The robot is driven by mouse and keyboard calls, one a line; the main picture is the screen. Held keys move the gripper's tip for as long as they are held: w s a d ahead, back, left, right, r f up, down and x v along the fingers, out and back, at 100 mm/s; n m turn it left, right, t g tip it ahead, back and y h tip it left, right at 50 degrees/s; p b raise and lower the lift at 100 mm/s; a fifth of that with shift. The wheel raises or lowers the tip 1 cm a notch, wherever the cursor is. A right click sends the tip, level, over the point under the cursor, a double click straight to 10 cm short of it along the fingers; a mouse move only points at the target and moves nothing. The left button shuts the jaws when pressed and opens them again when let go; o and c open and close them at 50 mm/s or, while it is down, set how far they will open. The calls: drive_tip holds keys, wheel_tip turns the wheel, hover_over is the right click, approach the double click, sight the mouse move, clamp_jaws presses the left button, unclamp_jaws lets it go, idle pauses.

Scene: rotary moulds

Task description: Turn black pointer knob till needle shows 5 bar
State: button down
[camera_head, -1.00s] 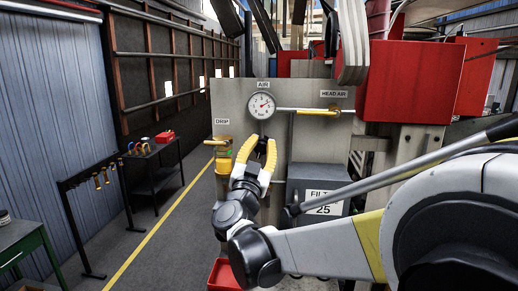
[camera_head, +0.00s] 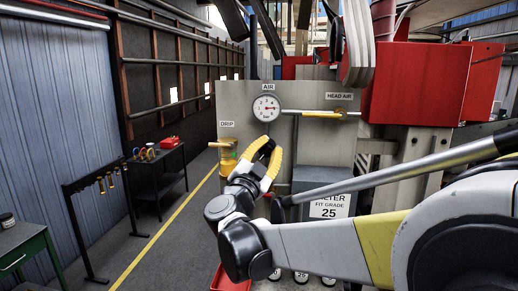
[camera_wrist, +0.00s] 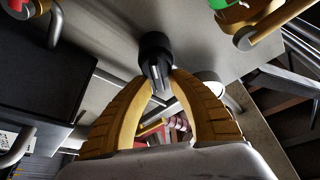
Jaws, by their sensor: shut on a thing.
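The black pointer knob (camera_wrist: 156,46) shows in the wrist view, on the grey panel. The yellow fingertips of my gripper (camera_wrist: 160,80) are closed on its two sides. In the head view my gripper (camera_head: 264,148) is at the panel below the gauge, and its fingers largely hide the knob. The round white pressure gauge (camera_head: 266,108) sits under the AIR label. Its needle appears to point right, but the scale is too small to read for certain.
A pipe with a yellow handle (camera_head: 322,114) runs right from the gauge. A brass DRIP valve (camera_head: 227,152) is left of my gripper. A grey filter box (camera_head: 330,206) stands below right, and a red bin (camera_head: 229,281) is below.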

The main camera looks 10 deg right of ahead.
drive_tip(key=c, duration=1.5)
unclamp_jaws()
drive_tip(key=v, duration=1.2)
